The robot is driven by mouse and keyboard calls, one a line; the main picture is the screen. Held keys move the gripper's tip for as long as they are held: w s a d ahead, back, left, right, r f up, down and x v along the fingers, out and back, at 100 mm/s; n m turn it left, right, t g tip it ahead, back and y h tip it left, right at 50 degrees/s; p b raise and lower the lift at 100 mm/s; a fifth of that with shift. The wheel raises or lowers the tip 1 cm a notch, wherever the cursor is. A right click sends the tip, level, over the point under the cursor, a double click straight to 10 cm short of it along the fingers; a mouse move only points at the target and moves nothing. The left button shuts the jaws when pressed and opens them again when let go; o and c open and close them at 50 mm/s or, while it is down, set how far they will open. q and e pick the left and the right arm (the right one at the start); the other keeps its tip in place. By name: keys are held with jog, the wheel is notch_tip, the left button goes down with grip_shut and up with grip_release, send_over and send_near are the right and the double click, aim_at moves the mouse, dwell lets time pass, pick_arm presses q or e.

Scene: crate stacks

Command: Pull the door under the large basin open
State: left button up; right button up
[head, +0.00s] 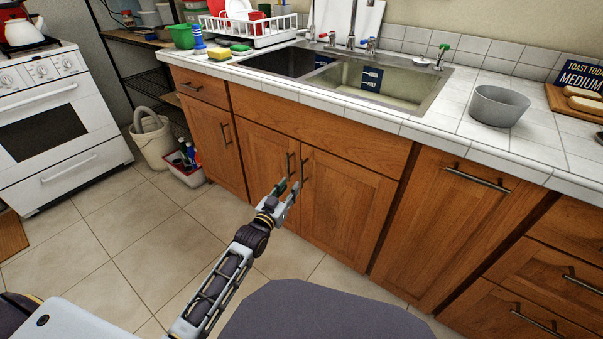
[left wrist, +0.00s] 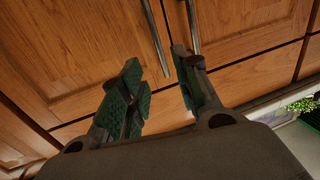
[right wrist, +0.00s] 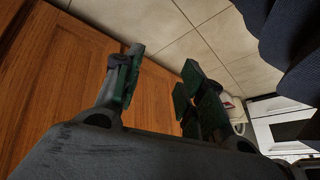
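The sink cabinet has a left door (head: 262,159) and a right door (head: 344,203), both closed, with vertical bar handles side by side at the middle. The large basin (head: 372,84) is the lighter right one of the sink. My left gripper (head: 287,189) is open just in front of the door handles, its fingers apart. In the left wrist view one handle (left wrist: 156,38) shows in the gap beyond the fingers; the other handle (left wrist: 193,24) is partly behind the right finger. Contact cannot be told. My right gripper (right wrist: 158,80) is open and empty near wood fronts, outside the head view.
A closed cabinet (head: 441,228) stands right of the doors, with drawers (head: 548,287) further right. A bucket (head: 152,146) and a bin (head: 184,167) stand on the floor by the white stove (head: 60,120). The tiled floor (head: 150,232) before the left cabinets is clear.

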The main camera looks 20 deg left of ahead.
aim_at(301, 172)
pick_arm(q)
jog(key=shift+w+d+b, duration=0.2)
jog(key=shift+w+b, duration=0.25)
jog(key=shift+w, duration=0.9)
jog(key=shift+w+d+b, duration=0.2)
jog(key=shift+w+b, duration=0.25)
jog(key=shift+w, duration=0.85)
jog(key=shift+w+d, duration=0.1)
jog(key=shift+w, duration=0.55)
jog(key=shift+w+d+b, duration=0.15)
jog(key=shift+w+b, duration=0.35)
jog(key=shift+w, duration=0.35)
jog(key=shift+w+d+b, duration=0.15)
jog(key=shift+w+b, duration=0.3)
jog(key=shift+w, duration=0.65)
pick_arm(e)
jog(key=shift+t+y, duration=0.4)
jog(key=f, duration=0.4)
jog(key=a+f, duration=0.1)
jog(key=shift+f, duration=0.4)
jog(key=shift+w, duration=0.15)
